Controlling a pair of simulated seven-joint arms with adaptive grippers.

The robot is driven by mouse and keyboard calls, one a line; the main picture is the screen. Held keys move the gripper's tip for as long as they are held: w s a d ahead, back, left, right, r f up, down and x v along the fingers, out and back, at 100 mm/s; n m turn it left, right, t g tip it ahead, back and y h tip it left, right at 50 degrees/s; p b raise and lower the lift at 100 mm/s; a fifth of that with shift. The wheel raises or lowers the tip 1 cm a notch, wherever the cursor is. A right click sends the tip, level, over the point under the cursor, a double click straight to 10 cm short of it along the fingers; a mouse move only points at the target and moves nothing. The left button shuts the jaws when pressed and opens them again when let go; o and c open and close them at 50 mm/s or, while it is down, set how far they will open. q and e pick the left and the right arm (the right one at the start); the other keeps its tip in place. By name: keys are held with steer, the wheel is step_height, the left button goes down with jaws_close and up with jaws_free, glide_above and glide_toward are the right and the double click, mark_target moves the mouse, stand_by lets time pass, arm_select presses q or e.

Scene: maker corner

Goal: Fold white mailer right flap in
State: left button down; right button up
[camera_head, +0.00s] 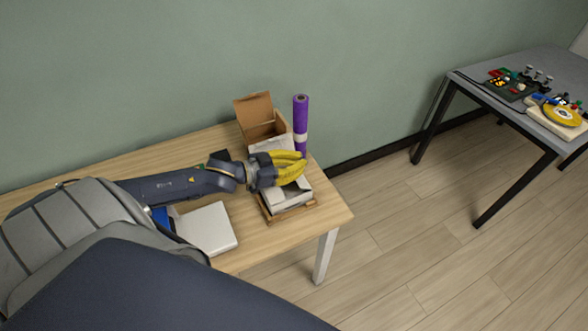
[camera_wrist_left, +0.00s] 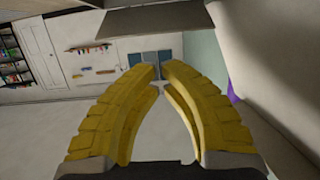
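The white mailer (camera_head: 287,199) is a small open box near the right end of the wooden table in the head view. A white panel (camera_head: 272,145) stands at its far side. My left gripper (camera_head: 305,164) has yellow fingers and is over the mailer, hiding its middle and part of its right side. The fingertips come close together with nothing between them; they also show in the left wrist view (camera_wrist_left: 160,68). A large pale surface (camera_wrist_left: 275,60) fills the right of that view, close to the fingers. I cannot tell whether they touch the mailer. My right gripper is not in view.
A brown open carton (camera_head: 254,110) and a purple roll (camera_head: 300,115) stand behind the mailer. A white flat box (camera_head: 207,229) lies to its left. A wooden frame (camera_head: 289,214) lies around the mailer's base. The table's right edge is close by.

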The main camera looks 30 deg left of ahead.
arm_select(q)
steer(key=shift+s+a+f, duration=0.2)
steer(key=shift+s+f, duration=0.15)
steer(key=shift+f, duration=0.2)
steer(key=shift+s+a+f, duration=0.2)
steer(key=shift+s+f, duration=0.1)
steer(key=shift+f, duration=0.25)
